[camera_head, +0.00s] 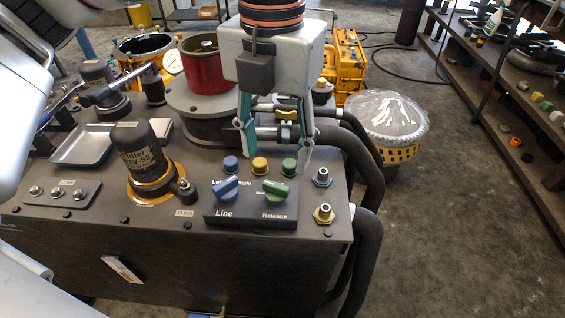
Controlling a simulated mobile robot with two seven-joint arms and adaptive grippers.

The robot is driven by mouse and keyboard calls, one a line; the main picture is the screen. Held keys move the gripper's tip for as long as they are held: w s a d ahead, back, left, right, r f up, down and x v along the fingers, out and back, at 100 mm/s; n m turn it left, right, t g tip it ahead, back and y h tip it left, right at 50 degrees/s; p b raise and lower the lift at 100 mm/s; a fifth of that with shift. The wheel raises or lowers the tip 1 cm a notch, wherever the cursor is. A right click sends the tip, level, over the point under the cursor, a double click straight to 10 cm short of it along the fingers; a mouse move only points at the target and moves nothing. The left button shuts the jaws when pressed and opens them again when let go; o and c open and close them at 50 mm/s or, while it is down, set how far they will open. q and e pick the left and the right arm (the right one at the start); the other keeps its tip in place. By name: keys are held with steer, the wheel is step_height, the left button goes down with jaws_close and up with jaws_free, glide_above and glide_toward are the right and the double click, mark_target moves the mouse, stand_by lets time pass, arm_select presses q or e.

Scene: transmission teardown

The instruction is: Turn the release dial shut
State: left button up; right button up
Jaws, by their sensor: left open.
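The release dial (276,191) is a green knob on the right of a small dark panel (250,217), above the printed word "Release". A blue dial (225,188) sits to its left above the word "Line". My left gripper (277,157) hangs over the machine with its two teal and grey fingers spread and nothing seen between them. Its fingertips appear just above and behind the release dial, apart from it. My right gripper is not in view.
Blue, yellow and green buttons (260,166) stand behind the dials. A black filter (144,158) stands left of the panel.

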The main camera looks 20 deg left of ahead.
mark_target(276, 185)
arm_select(q)
step_height(276, 185, down, 7)
steer(key=shift+s+f+b, duration=0.1)
steer(key=shift+b, duration=0.6)
steer(key=c, duration=1.1)
